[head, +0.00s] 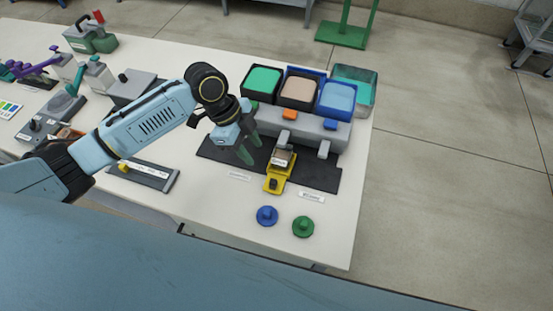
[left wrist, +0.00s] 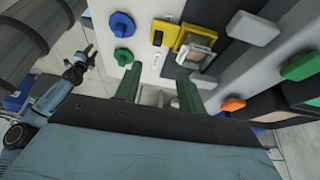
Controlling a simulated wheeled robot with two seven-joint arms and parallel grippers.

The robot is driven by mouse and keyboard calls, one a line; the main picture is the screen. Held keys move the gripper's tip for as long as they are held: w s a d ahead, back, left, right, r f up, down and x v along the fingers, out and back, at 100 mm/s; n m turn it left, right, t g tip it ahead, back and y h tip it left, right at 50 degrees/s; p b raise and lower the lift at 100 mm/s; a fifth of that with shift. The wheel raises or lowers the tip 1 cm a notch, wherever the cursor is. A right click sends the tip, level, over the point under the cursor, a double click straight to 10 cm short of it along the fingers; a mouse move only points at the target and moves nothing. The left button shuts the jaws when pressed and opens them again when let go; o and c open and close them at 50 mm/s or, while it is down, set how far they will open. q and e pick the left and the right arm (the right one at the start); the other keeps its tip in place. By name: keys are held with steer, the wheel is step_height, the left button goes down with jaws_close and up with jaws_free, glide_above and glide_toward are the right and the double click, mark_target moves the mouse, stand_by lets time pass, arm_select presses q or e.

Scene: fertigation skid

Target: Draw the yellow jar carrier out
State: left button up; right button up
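The yellow jar carrier (head: 275,184) lies on the dark mat in front of the grey dispenser block, its front end near the mat's front edge. A small clear jar (head: 283,159) with brownish contents sits in its rear part. My left gripper (head: 246,147) hangs above the mat, left of the carrier, pointing down. In the left wrist view my left gripper (left wrist: 160,90) has its green fingers spread with nothing between them. The carrier (left wrist: 195,42) shows beyond the fingertips, apart from them. What seems to be my right gripper (left wrist: 84,58) shows small at the left there.
Green, beige and blue bins (head: 299,90) stand behind the grey block (head: 302,128). A blue knob (head: 267,215) and a green knob (head: 303,227) stand in front of the carrier. A grey slide gauge (head: 145,175) lies left. The table's right front is clear.

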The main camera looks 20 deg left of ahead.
mark_target(273, 181)
arm_select(q)
steer(key=x, duration=1.3)
steer(key=shift+s+b, duration=0.3)
steer(key=shift+b, duration=0.1)
arm_select(e)
steer(key=shift+s+a+f, duration=0.1)
steer(key=shift+s+f, duration=0.15)
steer(key=shift+s, duration=0.35)
steer(key=shift+s+f, duration=0.2)
steer(key=shift+s, duration=0.35)
steer(key=shift+s, duration=0.2)
arm_select(q)
jaws_close()
arm_select(e)
steer(key=shift+s, duration=0.15)
